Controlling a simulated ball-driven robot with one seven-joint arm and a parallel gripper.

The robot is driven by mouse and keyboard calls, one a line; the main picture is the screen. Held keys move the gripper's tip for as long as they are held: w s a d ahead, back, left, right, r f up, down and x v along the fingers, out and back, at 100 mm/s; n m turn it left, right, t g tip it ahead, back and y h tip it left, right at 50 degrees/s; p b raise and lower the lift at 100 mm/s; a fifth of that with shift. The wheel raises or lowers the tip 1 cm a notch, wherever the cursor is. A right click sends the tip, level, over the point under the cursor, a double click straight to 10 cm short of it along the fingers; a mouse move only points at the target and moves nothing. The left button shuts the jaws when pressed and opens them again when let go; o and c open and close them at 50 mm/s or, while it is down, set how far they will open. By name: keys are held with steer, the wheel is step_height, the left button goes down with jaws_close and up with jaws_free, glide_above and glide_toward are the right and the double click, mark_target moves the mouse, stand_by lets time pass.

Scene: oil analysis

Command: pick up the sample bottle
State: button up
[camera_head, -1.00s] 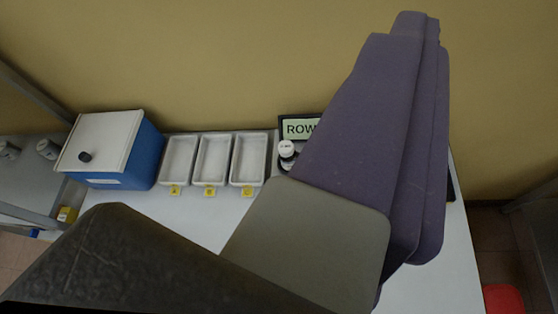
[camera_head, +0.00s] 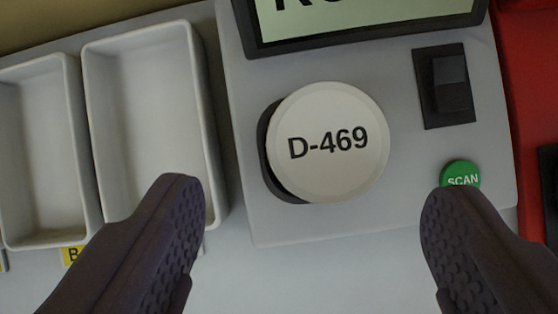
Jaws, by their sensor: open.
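The sample bottle (camera_head: 328,142) shows from above as a round white cap marked "D-469". It stands on a light grey device with a display, and its body is mostly hidden under the cap. A dark round rim or recess shows at the cap's left edge. My gripper (camera_head: 312,195) is open and empty. Its two dark ridged fingers stand wide apart in the lower picture, one left and one right of the bottle. The fingertips appear a little nearer than the cap and do not touch it.
The grey device (camera_head: 285,222) carries a display (camera_head: 370,18), a black switch (camera_head: 444,85) and a green SCAN button (camera_head: 460,174). White trays (camera_head: 150,120) stand close on the left. Something red (camera_head: 530,100) borders the device on the right.

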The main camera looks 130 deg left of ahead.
steer(key=b+x, duration=0.1)
steer(key=x, duration=0.6)
steer(key=shift+d+f+b, duration=0.1)
steer(key=shift+d+b, duration=0.05)
steer(key=shift+b, duration=0.25)
steer(key=c, duration=1.2)
steer(key=shift+c, duration=0.2)
